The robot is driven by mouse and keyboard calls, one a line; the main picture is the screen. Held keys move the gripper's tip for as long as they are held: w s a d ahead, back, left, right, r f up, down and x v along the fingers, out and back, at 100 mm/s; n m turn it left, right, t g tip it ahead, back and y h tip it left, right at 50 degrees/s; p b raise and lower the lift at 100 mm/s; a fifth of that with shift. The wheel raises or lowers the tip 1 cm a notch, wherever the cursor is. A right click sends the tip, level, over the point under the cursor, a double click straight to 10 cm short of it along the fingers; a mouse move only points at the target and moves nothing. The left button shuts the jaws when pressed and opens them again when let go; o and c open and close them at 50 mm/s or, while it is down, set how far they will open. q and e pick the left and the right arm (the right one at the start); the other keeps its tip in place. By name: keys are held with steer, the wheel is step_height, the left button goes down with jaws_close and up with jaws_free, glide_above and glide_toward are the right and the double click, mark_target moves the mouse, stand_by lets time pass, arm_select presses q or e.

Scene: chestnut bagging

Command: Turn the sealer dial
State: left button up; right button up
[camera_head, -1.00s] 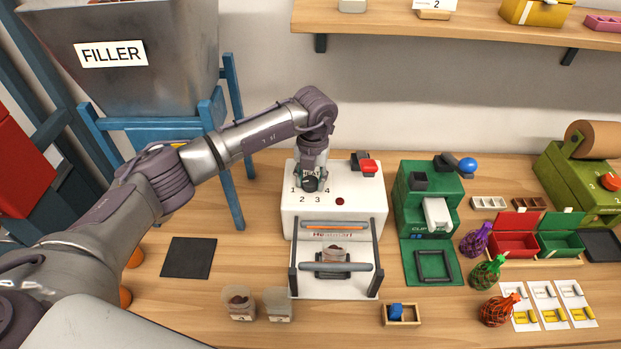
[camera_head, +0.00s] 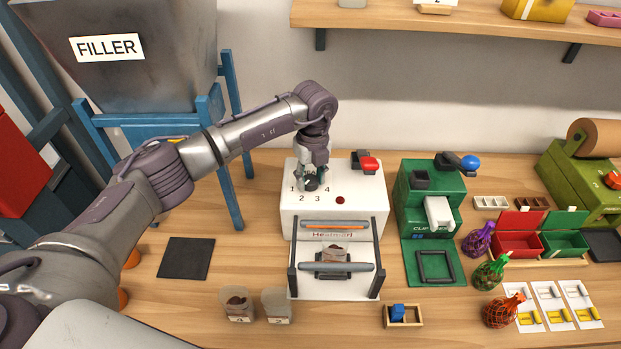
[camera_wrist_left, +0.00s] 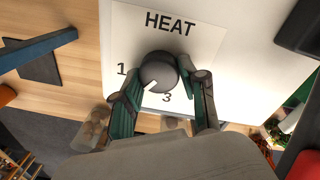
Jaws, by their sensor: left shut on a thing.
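The sealer (camera_head: 335,222) is a white box with numbers 1, 3 and 4 clear around a dark round dial (camera_head: 311,186) on its top. My left gripper (camera_head: 312,181) comes down on the dial from above and is shut on it. In the left wrist view the dial (camera_wrist_left: 158,71) sits between the two green-padded fingers of the gripper (camera_wrist_left: 164,88), below the word HEAT. A white mark on the dial points down and slightly left in that view, between 1 and 3; the finger hides part of the numbers there. My right gripper is in neither view.
A red-tipped lever (camera_head: 369,164) stands behind the dial to the right. A clear cup (camera_head: 334,252) sits under the sealer's front bars. The green clip machine (camera_head: 420,190) is to the right. Two cups (camera_head: 277,306) stand front left.

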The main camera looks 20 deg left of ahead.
mark_target(311, 178)
arm_select(q)
steer(key=n, duration=0.5)
steer(key=shift+w+r+n, duration=0.1)
steer(key=shift+n, duration=0.2)
steer(key=n+p, duration=0.1)
steer(key=n, duration=0.4)
steer(key=shift+n, duration=0.4)
steer(key=o, duration=1.1)
steer(key=shift+o, duration=0.2)
step_height(311, 178, up, 12)
steer(key=shift+w, duration=0.25)
